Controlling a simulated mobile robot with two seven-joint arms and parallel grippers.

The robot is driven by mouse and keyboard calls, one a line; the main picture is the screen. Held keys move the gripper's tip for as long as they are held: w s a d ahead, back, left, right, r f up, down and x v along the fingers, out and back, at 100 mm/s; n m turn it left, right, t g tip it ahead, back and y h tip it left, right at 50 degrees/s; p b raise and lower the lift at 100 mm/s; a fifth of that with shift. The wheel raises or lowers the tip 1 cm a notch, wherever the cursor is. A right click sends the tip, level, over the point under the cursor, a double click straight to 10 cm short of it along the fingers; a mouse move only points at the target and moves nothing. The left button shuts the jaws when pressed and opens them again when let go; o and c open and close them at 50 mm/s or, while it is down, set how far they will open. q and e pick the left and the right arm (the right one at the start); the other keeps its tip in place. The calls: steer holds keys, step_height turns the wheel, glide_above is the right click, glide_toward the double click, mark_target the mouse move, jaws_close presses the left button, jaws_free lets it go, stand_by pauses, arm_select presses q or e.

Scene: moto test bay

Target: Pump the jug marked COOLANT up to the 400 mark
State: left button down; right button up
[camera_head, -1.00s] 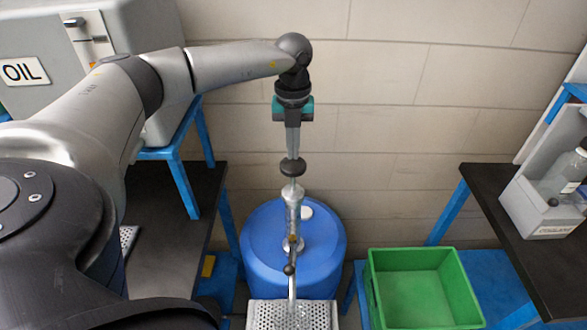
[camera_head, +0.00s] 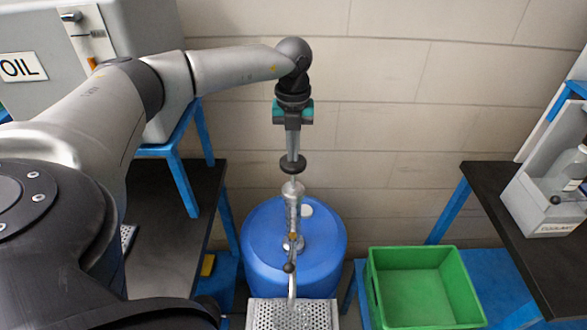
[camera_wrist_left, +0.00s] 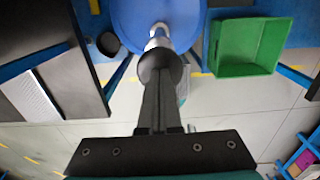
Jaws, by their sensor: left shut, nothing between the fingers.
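The hand pump (camera_head: 293,212) stands upright on the blue drum (camera_head: 262,250), topped by a round black knob (camera_head: 293,165). My left gripper (camera_head: 293,156) is shut and empty, pointing straight down with its fingertips at the top of the knob. In the left wrist view the fingertips (camera_wrist_left: 159,84) overlap the knob (camera_wrist_left: 160,62); I cannot tell whether they touch. The spout (camera_head: 291,285) hangs over a perforated metal tray (camera_head: 262,318). My right gripper is out of view.
An empty green crate (camera_head: 422,285) stands right of the drum. A holder labelled COOLANT (camera_head: 530,205) with a clear bottle (camera_head: 572,170) is on the right black bench (camera_head: 530,262). A grey cabinet labelled OIL (camera_head: 130,40) stands left.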

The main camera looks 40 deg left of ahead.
mark_target(293, 167)
arm_select(q)
steer(key=shift+f+b, duration=1.35)
steer(key=shift+f, duration=1.15)
steer(key=shift+s+f, duration=0.1)
steer(key=shift+f, duration=0.4)
steer(key=shift+r, duration=0.1)
steer(key=shift+r+p, duration=3.1)
steer(key=shift+r, duration=0.7)
steer(key=shift+f, duration=0.2)
steer(key=shift+f+b, duration=2)
steer(key=shift+f, duration=1.7)
steer(key=shift+r, duration=0.1)
